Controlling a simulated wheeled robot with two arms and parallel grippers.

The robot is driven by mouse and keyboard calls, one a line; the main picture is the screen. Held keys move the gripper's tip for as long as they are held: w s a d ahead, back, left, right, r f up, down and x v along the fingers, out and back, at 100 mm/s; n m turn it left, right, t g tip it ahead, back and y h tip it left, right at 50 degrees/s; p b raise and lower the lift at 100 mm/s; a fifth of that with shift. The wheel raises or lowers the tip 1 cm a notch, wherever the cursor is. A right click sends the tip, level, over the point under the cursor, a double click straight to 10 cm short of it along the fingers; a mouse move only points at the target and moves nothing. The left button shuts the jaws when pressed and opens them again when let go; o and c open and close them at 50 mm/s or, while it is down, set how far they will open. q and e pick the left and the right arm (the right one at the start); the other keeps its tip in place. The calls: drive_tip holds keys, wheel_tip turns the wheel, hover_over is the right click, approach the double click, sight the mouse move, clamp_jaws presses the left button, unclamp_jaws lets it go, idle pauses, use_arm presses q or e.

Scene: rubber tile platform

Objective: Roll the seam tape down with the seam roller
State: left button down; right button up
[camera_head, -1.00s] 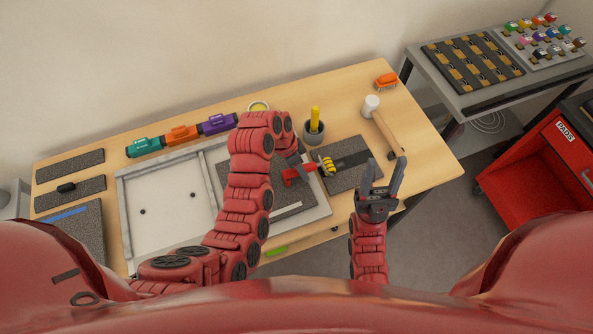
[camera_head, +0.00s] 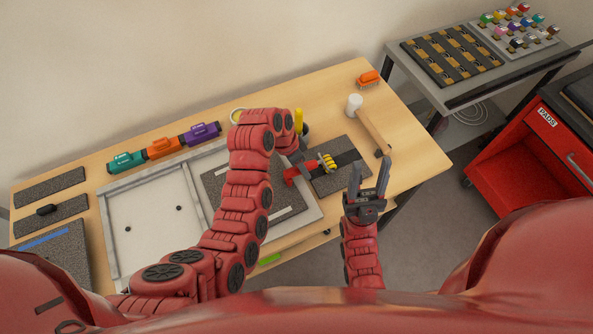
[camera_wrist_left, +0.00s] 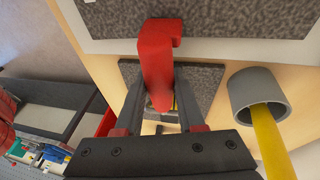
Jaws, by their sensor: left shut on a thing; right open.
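My left gripper (camera_wrist_left: 160,82) is shut on the red handle of a tool (camera_wrist_left: 158,48), which I take to be the seam roller. In the head view this red piece (camera_head: 291,174) shows beyond my left wrist, by the right edge of the speckled tile. A yellow ribbed part (camera_head: 327,162) shows beside it; I cannot tell whether it belongs to the held tool. My right gripper (camera_head: 370,165) is open and empty near the table's front edge.
A grey cup (camera_wrist_left: 257,88) with a yellow handle stands close to my left gripper. A dark mat (camera_head: 340,178) lies right of the tile. A mallet (camera_head: 368,124) and orange brush (camera_head: 368,78) are farther right. A framed white tray (camera_head: 152,222) lies left.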

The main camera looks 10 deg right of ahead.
sight(314, 161)
use_arm(q)
drive_tip(key=shift+w+d, duration=0.15)
drive_tip(key=shift+d, duration=0.2)
drive_tip(key=shift+d, duration=0.1)
drive_tip(key=shift+w+d+f+b, duration=0.1)
drive_tip(key=shift+w+d+b, duration=0.15)
drive_tip(key=shift+d+b, duration=0.25)
drive_tip(key=shift+w+d+f+b, duration=0.1)
drive_tip(key=shift+w+d+b, duration=0.1)
drive_tip(key=shift+d+b, duration=0.3)
drive_tip(key=shift+w+d+r, duration=0.1)
drive_tip(key=shift+d, duration=0.4)
